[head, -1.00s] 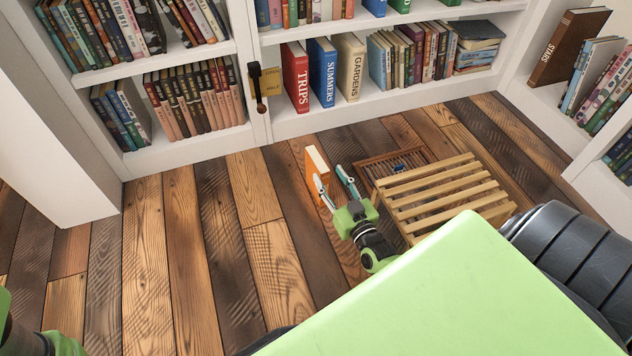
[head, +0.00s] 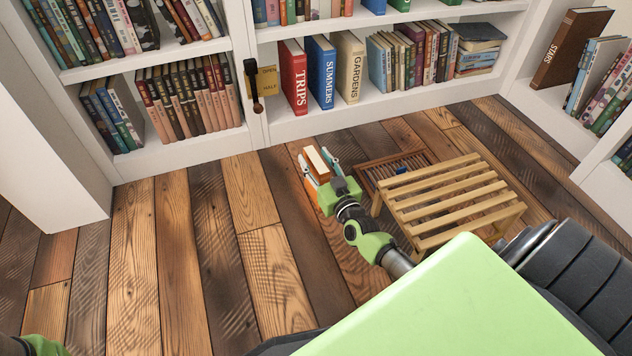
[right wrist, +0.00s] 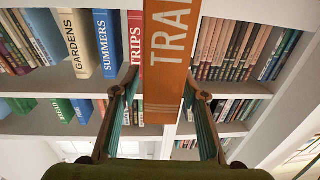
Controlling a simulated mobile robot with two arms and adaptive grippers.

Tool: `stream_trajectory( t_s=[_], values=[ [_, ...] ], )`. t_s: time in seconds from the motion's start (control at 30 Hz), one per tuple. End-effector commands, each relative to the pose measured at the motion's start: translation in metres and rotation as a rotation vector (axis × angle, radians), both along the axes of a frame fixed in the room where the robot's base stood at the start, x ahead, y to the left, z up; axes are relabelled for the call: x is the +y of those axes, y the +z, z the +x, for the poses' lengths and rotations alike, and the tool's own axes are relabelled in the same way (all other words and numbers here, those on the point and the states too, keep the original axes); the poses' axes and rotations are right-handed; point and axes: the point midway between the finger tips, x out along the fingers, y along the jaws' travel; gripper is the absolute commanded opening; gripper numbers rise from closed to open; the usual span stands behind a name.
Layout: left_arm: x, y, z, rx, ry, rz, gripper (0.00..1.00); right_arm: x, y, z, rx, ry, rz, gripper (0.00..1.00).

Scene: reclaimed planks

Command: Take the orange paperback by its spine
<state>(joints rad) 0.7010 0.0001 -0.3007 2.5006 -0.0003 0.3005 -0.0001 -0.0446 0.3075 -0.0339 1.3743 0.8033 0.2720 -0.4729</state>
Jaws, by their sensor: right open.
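The orange paperback (head: 318,160) stands upright on the plank floor, with its pale page edges facing up in the head view. My right gripper (head: 316,158) is open, with one finger on each side of the book. In the right wrist view the orange spine (right wrist: 165,62) with pale letters "TRA" comes down between the two fingers of the right gripper (right wrist: 163,85). A gap shows at the left finger; the right finger is close to the book, and I cannot tell if it touches. A green part of my left arm shows at the lower left; its fingers are out of view.
A slatted wooden stool (head: 455,195) stands just right of my right gripper. A floor grate (head: 385,170) with a small blue thing lies behind it. White bookshelves (head: 350,122) line the back. Plank floor to the left is clear.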

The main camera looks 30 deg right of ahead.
Motion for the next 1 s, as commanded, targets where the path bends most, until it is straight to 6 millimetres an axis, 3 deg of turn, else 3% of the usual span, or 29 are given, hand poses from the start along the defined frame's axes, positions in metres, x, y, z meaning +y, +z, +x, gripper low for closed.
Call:
stream_trajectory(
  t_s=[0.07, 0.1, 0.23, 0.67, 1.0],
  values=[
    [0.0, 0.0, 0.0, 0.0, 0.0, 0.0, 0.0, 0.0, 0.0, 0.0, 0.0, 0.0, 0.0, 0.4],
    [0.0, 0.0, 0.0, 0.0, 0.0, 0.0, 0.0, 0.0, 0.0, 0.0, 0.0, 0.0, 0.0, 0.35],
    [0.0, 0.001, 0.0, 0.0, 0.0, 0.0, 0.0, 0.0, 0.0, 0.0, 0.0, 0.0, 0.0, 0.01],
    [0.0, 0.003, 0.0, 0.001, 0.0, 0.0, 0.0, 0.0, 0.005, 0.0, -0.004, 0.0, -0.001, 0.0],
    [0.0, 0.034, 0.001, 0.002, 0.0, 0.0, 0.0, 0.0, 0.042, -0.001, -0.004, 0.0, 0.0, 0.0]
  ],
)
